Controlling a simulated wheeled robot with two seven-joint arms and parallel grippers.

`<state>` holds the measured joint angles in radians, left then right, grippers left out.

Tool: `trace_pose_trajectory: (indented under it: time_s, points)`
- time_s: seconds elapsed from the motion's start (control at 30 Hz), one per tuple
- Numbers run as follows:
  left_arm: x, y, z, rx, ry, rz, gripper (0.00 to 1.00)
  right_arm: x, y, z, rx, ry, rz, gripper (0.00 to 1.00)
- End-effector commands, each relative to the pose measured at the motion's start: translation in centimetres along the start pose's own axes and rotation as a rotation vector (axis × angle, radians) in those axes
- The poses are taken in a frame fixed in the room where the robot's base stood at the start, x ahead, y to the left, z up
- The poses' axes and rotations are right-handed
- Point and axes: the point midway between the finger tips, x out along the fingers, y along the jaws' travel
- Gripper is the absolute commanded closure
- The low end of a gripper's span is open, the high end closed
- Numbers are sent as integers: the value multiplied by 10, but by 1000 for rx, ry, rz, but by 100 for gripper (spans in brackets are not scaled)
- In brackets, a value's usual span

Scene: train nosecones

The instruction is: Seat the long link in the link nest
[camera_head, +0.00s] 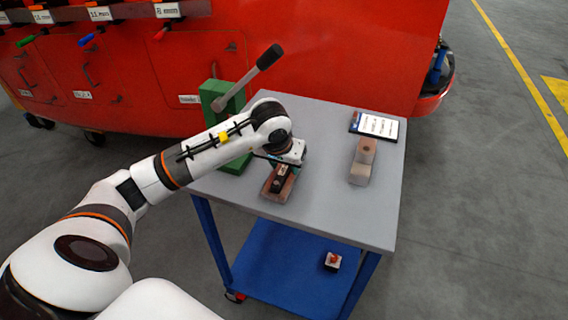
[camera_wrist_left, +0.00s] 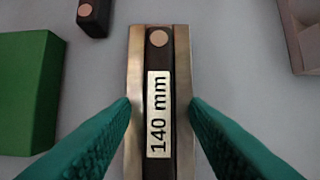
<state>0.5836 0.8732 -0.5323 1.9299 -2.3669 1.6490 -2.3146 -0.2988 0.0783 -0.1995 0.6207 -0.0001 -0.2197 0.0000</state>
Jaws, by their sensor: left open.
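The long link is a dark bar with a copper dot at one end and a "140 mm" label (camera_wrist_left: 158,125). It lies lengthwise between the two brass-coloured walls of the link nest (camera_wrist_left: 135,70). I cannot tell whether it is fully down. In the head view the nest (camera_head: 288,191) is a brown block near the table's front left, with the dark link (camera_head: 278,185) on it. My left gripper (camera_head: 284,173) is over it; its teal fingers (camera_wrist_left: 160,102) are open, one on each side of the nest and link. My right gripper is not in view.
A green lever press (camera_head: 233,162) stands at the table's left. Another dark piece with a copper dot (camera_wrist_left: 92,18) lies near the nest. A block fixture (camera_head: 361,163) and a tablet-like panel (camera_head: 376,126) are at the right. A small red-topped box (camera_head: 332,262) sits on the lower shelf.

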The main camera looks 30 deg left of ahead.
Motion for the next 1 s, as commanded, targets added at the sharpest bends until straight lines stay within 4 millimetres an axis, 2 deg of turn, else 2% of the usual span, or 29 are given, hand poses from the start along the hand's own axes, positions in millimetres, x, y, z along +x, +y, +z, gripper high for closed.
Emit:
trace_pose_trajectory:
  time_s: [0.17, 0.4, 0.6, 0.73, 1.0]
  points:
    - [-24, 0, 2, 2, -8, 0, 59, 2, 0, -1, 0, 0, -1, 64]
    - [-76, 0, 2, 1, -8, -1, 59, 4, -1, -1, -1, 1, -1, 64]
    - [-108, 0, 2, 0, -6, 0, 59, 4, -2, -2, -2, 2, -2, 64]
    - [-117, 0, 1, 0, -4, 0, 59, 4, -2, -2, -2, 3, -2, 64]
    - [-119, 0, 0, 0, -2, 0, 59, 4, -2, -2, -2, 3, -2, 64]
